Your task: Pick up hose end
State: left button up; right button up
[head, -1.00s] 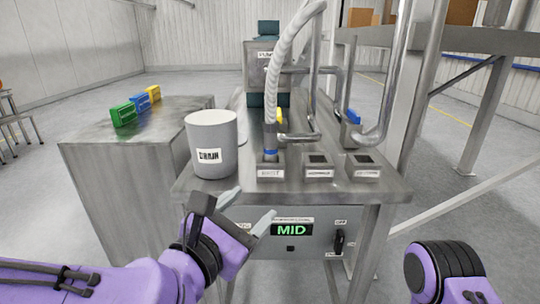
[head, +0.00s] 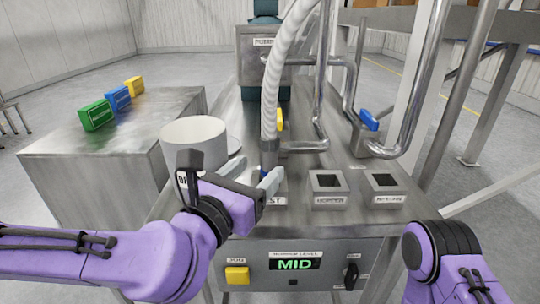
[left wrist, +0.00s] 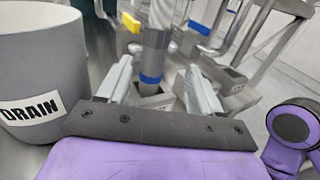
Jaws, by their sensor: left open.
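The white ribbed hose (head: 288,70) hangs down to its metal hose end (head: 268,150), which stands upright in the socket labelled REST. The hose end also shows in the left wrist view (left wrist: 154,58), with a blue band low on it. My left gripper (head: 252,173) is open and low in front of the REST socket. In the left wrist view its two fingers (left wrist: 160,82) point toward the hose end, one on each side; I cannot tell whether they touch it. In the head view the gripper partly hides the socket. My right arm shows at lower right, but its gripper is out of frame.
A grey DRAIN bucket (head: 193,130) stands close left of my left gripper. The HOPPER socket (head: 328,190) and another socket (head: 384,190) are to the right. Bent metal pipes (head: 412,110) rise behind. Green, blue and yellow blocks lie on the left cabinet (head: 150,135).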

aim_at(265, 157)
pick_arm(q)
jog(key=shift+w+d+r, duration=0.2)
jog(key=shift+w+d, duration=0.1)
jog(key=shift+w, duration=0.2)
jog(key=shift+w+d, duration=0.1)
jog(key=shift+w, duration=0.25)
jog(key=x, duration=0.1)
jog(key=p+x, duration=0.1)
jog(key=x, duration=0.1)
jog(key=p+x, duration=0.1)
jog(key=x, duration=0.1)
jog(key=shift+w+a+f, duration=0.2)
jog(key=shift+w+a, duration=0.1)
jog(key=shift+d, duration=0.1)
jog(key=c, duration=1.2)
grip_shut()
pick_arm(e)
notch_tip(265, 157, up, 3)
jog(key=shift+f, duration=0.15)
